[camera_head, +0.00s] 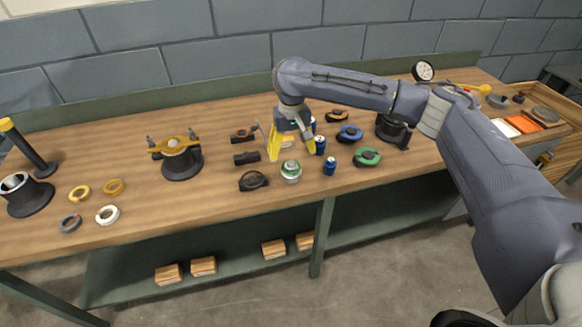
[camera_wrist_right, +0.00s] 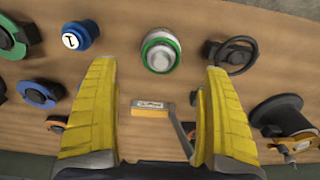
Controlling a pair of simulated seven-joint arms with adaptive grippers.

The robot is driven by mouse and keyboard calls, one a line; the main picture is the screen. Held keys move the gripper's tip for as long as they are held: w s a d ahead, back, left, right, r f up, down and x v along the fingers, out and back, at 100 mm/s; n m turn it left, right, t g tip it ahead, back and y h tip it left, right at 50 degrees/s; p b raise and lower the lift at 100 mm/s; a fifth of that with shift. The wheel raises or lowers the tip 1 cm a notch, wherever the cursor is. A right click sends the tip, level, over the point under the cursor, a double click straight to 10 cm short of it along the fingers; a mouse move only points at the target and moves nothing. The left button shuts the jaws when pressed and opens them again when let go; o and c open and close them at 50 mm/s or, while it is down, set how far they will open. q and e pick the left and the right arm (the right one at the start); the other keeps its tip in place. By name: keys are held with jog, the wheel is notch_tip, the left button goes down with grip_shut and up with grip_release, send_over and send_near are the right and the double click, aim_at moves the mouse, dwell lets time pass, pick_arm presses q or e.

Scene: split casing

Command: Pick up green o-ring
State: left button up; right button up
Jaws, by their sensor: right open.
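The green o-ring (camera_head: 291,161) sits around the upper part of a silvery round casing (camera_head: 291,177), which stands upright near the middle front of the bench. In the right wrist view the green o-ring (camera_wrist_right: 148,41) shows as a green band around the pale top of the casing. My right gripper (camera_head: 291,151) has yellow fingers, spread open and empty. It hangs above the bench just behind the casing. In the right wrist view the casing lies beyond the gap between the fingertips (camera_wrist_right: 158,66), with no visible contact. My left gripper is not in view.
Blue cylinders (camera_head: 330,166) stand to the right of the casing, near a green-and-black part (camera_head: 367,157). A black part with a ring handle (camera_head: 253,181) is close on the left. A black stand with an orange clamp (camera_head: 182,163) is farther left.

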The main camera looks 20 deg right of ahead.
aim_at(291, 162)
jog(key=shift+a+f, duration=0.1)
jog(key=shift+f, duration=2.85)
jog(key=shift+f, duration=0.25)
jog(key=c, duration=1)
jog(key=shift+c, duration=0.3)
jog(key=shift+r, duration=0.1)
